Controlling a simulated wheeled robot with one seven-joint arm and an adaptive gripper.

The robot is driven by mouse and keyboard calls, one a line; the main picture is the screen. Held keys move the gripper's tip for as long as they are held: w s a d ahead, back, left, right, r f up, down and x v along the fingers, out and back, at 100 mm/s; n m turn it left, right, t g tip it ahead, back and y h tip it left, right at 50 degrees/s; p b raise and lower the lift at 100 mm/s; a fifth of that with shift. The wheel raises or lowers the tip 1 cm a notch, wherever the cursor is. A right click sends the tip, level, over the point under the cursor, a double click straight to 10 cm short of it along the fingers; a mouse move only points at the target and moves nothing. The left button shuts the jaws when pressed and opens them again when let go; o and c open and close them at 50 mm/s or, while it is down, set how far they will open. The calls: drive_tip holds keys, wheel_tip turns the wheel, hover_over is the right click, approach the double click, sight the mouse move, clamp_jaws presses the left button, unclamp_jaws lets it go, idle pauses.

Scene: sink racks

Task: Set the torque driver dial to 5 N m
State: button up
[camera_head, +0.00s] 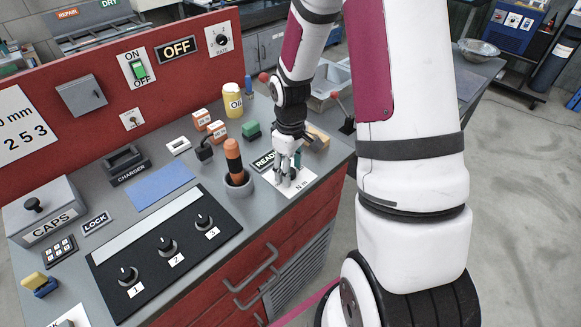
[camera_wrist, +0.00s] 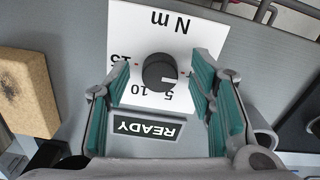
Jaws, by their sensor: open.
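A round black dial (camera_wrist: 160,72) sits on a white plate marked "N m" (camera_wrist: 206,32), upside down in the wrist view. Numbers 15, 10 and 5 show around the dial; another mark at the right is partly hidden. A pale line on the dial points roughly right and slightly down in that view. My gripper (camera_wrist: 163,80) is open, its green-padded fingers on either side of the dial with gaps visible. In the head view my gripper (camera_head: 289,168) hangs over the same plate (camera_head: 298,187) and hides the dial.
A "READY" label (camera_wrist: 146,126) lies beside the plate. A wooden block (camera_wrist: 27,92) is at the left in the wrist view. In the head view, an orange-handled tool (camera_head: 234,160) stands in a grey cup (camera_head: 240,188) left of the plate. A panel with numbered knobs (camera_head: 185,225) lies nearer.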

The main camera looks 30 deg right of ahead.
drive_tip(key=c, duration=1.2)
drive_tip(key=shift+o, duration=0.2)
drive_tip(key=shift+m, duration=0.4)
drive_tip(key=m, duration=0.4)
drive_tip(key=shift+a+m, duration=0.1)
drive_tip(key=shift+m, duration=0.3)
drive_tip(key=m, duration=0.6)
drive_tip(key=o, duration=1.2)
drive_tip(key=shift+c, duration=0.2)
